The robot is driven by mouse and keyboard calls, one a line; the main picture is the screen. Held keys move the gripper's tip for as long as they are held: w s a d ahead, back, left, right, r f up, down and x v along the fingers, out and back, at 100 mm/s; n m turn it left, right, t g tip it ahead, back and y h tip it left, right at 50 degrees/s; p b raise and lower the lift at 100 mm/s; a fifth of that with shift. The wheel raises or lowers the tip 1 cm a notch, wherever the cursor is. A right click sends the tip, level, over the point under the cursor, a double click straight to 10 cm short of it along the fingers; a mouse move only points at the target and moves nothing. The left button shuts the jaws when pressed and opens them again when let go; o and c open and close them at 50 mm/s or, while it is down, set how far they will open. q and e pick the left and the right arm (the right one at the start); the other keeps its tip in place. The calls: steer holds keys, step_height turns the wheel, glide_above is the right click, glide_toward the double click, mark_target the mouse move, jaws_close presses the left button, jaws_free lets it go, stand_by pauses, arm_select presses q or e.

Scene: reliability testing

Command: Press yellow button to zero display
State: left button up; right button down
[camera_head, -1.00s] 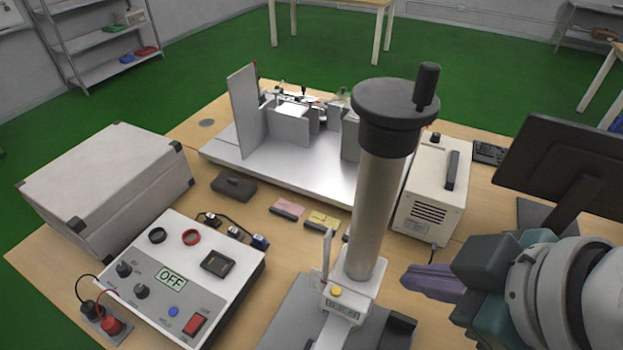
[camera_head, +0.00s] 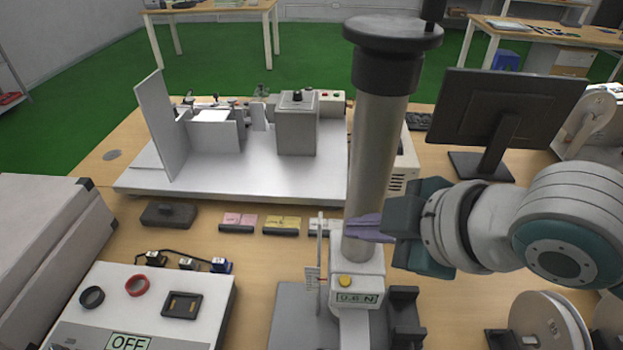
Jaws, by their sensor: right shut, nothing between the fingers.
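The yellow button (camera_head: 345,281) sits on the white gauge head of the test stand, just above its small green display (camera_head: 357,298). The display seems to read about 0.6 N, though the digits are small. The stand's thick grey column (camera_head: 372,160) rises behind the gauge head. My right gripper (camera_head: 352,228) comes in from the right with its purple fingers shut and empty. In the picture its fingertips lie in front of the column's lower part, above and slightly right of the button, apart from it. My left gripper is not in view.
A white control box (camera_head: 200,325) with an OFF display stands at the lower left, beside a large grey case (camera_head: 45,235). A white fixture platform (camera_head: 250,180) is at the back. A monitor (camera_head: 505,110) and wheel-like discs (camera_head: 540,325) are on the right.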

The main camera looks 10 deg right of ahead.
steer(key=b, duration=0.8)
glide_above(345, 281)
steer(key=f, duration=0.5)
steer(key=s+d+f, duration=0.1)
steer(key=f, duration=0.1)
steer(key=shift+f, duration=0.4)
steer(key=shift+a+f, duration=0.1)
steer(key=shift+f, duration=0.35)
steer(key=shift+w, duration=0.1)
steer(key=shift+f, duration=0.1)
steer(key=shift+f, duration=0.3)
stand_by(0.5)
